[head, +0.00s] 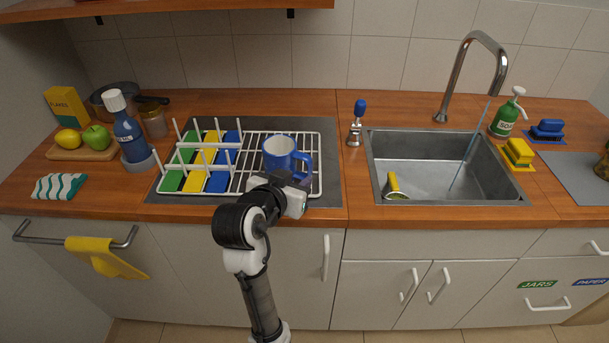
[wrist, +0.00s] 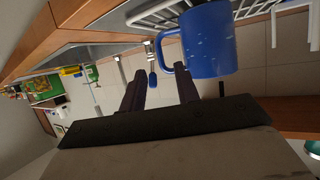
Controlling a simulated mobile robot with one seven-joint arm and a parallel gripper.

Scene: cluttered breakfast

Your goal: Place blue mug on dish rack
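The blue mug (head: 281,158) is over the right, open part of the white wire dish rack (head: 318,165), upright with its handle to the right. It appears to rest on the wires, but its base is partly hidden. My gripper (head: 293,184) is at the front of the rack, just in front of the mug. In the wrist view, the mug (wrist: 209,42) lies just past my gripper (wrist: 158,82), whose two fingers are spread apart. The mug's handle is close to the fingertips. No grip on the mug shows. The rack wires (wrist: 155,15) run behind the mug.
A blue bottle (head: 129,137) is left of the rack. A blue-handled brush (head: 357,122) stands between the rack and the sink (head: 430,152), whose tap is running.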

